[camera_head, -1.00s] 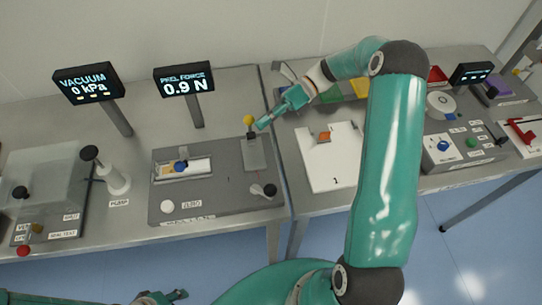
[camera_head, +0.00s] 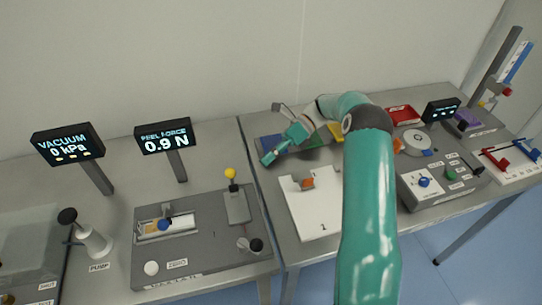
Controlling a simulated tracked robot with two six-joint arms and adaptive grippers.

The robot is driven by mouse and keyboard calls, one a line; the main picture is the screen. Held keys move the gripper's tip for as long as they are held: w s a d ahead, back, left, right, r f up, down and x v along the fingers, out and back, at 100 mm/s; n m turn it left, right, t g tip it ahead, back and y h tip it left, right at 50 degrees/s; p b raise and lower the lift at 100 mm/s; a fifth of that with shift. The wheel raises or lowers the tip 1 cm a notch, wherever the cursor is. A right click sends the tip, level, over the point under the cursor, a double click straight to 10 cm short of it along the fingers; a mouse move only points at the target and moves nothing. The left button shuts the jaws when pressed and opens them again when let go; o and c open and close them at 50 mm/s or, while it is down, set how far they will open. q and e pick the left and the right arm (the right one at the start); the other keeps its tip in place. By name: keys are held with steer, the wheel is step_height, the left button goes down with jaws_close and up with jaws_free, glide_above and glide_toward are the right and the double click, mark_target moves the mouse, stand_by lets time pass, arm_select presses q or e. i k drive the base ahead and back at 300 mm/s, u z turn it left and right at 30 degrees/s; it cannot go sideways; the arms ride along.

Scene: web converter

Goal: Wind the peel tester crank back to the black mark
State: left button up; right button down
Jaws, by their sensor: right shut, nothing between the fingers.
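The peel tester (camera_head: 190,255) is a grey plate on the left bench, with its display (camera_head: 166,137) reading 0.9 N. Its crank (camera_head: 244,243) sits at the front right corner, with the black knob (camera_head: 256,245) pointing right. I cannot make out the black mark for certain. A yellow-topped lever (camera_head: 231,175) stands upright at the plate's back right. My right gripper (camera_head: 268,158) is shut and empty, behind and to the right of the lever, apart from the tester and above the coloured trays. My left gripper is out of view.
A white board (camera_head: 312,222) with an orange block (camera_head: 307,184) lies right of the tester. The pump (camera_head: 92,240) and vacuum display (camera_head: 68,144) stand left. A grey control box (camera_head: 440,185) stands farther right. Bare bench lies behind the tester.

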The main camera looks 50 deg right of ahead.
mark_target(256, 246)
steer(key=k, duration=1)
